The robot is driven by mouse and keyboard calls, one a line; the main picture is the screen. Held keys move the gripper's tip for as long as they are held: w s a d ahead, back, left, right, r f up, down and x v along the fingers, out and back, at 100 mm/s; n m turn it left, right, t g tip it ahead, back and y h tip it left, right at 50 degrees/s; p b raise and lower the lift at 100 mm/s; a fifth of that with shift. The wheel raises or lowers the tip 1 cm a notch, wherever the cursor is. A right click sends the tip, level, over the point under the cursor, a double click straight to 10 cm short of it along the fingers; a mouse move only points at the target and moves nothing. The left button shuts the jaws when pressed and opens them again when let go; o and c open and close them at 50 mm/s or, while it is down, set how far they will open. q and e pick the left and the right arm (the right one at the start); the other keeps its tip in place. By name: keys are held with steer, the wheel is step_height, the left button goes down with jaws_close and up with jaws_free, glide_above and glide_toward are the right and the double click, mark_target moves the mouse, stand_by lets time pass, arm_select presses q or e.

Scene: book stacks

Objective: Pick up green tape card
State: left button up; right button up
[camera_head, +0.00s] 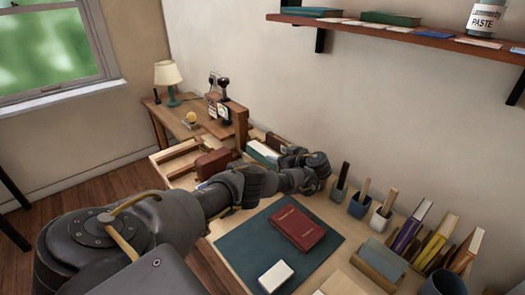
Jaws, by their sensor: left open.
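My left arm comes in from the lower left and reaches across the desk. Its gripper (312,164) is over the back of the desk near the wall, open, with its fingers hard to make out. Just left of it is a box of upright cards or papers (263,152) with pale and green parts, partly hidden by my arm. I cannot tell which of these is the green tape card. No card shows between the fingers. My right gripper is not in view.
A red book (297,228) and a white block (275,277) lie on a dark green mat (328,247). Tool cups (359,205) and upright books (408,232) stand at the right. A wall shelf (400,32) hangs above. A lamp (167,75) stands at the back left.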

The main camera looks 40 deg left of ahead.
mark_target(263, 150)
arm_select(q)
steer(key=x, duration=0.2)
steer(key=shift+w+a+f, duration=0.2)
steer(key=shift+a+f, duration=0.05)
steer(key=shift+a, duration=0.05)
steer(key=shift+a+f, duration=0.1)
steer(key=shift+a, duration=0.15)
steer(key=shift+s+a, duration=0.1)
steer(key=shift+a, duration=0.05)
steer(key=x, duration=0.5)
steer(key=shift+b, duration=0.3)
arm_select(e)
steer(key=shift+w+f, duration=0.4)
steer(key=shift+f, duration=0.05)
arm_select(q)
steer(key=c, duration=1)
steer(key=shift+c, duration=0.2)
steer(key=shift+r, duration=0.3)
